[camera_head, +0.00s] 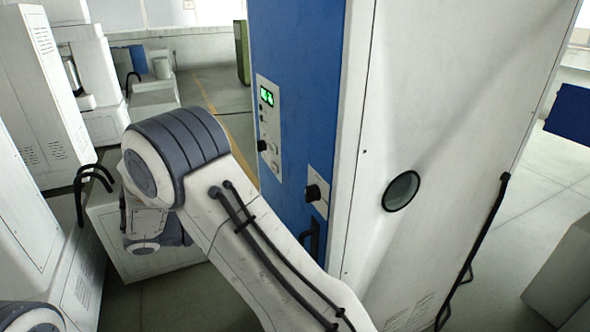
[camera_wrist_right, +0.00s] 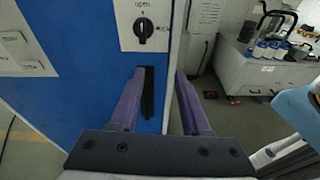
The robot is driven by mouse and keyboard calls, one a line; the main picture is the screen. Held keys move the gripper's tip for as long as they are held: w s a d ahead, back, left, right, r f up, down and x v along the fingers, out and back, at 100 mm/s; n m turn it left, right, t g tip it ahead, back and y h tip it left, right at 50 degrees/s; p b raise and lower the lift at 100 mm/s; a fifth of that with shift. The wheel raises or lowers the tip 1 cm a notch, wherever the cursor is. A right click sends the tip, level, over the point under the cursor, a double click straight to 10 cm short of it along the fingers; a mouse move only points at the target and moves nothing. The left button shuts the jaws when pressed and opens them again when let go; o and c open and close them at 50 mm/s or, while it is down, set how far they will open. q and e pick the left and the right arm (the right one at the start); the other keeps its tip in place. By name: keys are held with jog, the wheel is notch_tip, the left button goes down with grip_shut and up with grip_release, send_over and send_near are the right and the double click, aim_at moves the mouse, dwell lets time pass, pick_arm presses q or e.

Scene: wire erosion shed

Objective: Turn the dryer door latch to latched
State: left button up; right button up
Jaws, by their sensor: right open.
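The dryer is a tall cabinet with a blue front (camera_head: 293,75) and a white side. A black latch knob (camera_head: 313,192) sits on a pale plate on the blue front. My right gripper (camera_wrist_right: 160,72) is open and empty, apart from the knob. My left gripper is out of view.
A control panel with a green display (camera_head: 267,96) is on the dryer front. A round port (camera_head: 401,191) is on its white side. White machines (camera_head: 42,80) stand at the left. In the right wrist view, a white cabinet (camera_wrist_right: 262,72) carries several bottles, with floor before it.

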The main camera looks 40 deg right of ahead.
aim_at(306, 191)
jog(key=d+p, duration=0.1)
jog(key=d, duration=0.2)
jog(key=d+r+h+p, duration=0.1)
jog(key=d+p, duration=0.1)
jog(key=d, duration=0.2)
jog(key=d+r+h+p, duration=0.1)
jog(key=d+p, duration=0.1)
jog(key=d, duration=0.2)
jog(key=shift+w+d+r+n, duration=0.15)
jog(key=shift+w+n, duration=0.1)
jog(key=shift+n, duration=0.15)
jog(key=shift+s+d, duration=0.1)
jog(key=shift+d, duration=0.3)
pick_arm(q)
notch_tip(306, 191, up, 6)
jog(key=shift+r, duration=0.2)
pick_arm(e)
grip_shut()
